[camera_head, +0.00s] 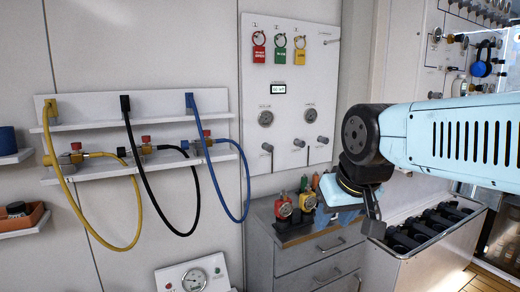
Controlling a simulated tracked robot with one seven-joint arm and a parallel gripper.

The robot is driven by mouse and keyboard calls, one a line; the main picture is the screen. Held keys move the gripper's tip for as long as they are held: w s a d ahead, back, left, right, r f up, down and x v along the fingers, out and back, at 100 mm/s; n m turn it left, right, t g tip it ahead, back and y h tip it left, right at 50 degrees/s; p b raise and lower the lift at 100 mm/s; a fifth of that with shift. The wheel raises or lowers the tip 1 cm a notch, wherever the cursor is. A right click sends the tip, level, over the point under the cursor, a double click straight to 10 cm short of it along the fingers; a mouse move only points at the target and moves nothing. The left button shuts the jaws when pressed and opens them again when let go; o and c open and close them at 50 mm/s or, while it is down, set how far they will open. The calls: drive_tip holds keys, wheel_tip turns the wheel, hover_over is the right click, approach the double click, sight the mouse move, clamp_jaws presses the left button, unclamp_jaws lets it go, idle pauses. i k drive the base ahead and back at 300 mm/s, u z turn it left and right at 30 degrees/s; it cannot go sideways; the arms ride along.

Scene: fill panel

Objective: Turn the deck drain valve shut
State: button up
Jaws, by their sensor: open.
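A white wall panel (291,130) carries round fittings and several grey lever handles, including one at the lower left (268,148) and one at the lower right (323,140). Its labels are too small to read, so I cannot tell which handle, if any, is the deck drain valve. My gripper (358,208) is open and hangs below my light-blue arm, to the right of and below the panel. It appears empty and apart from the panel. One dark finger shows clearly; the rest is partly hidden.
Red, green and yellow padlock tags (280,48) hang on the panel. Yellow, black and blue hoses (208,155) loop from a shelf at left. A grey drawer cabinet (310,258) with small coloured fittings stands below; a bin of black items (425,265) stands right.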

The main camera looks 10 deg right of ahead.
sight(270, 148)
drive_tip(key=z, duration=1.1)
drive_tip(key=i, duration=0.4)
drive_tip(key=z, duration=0.1)
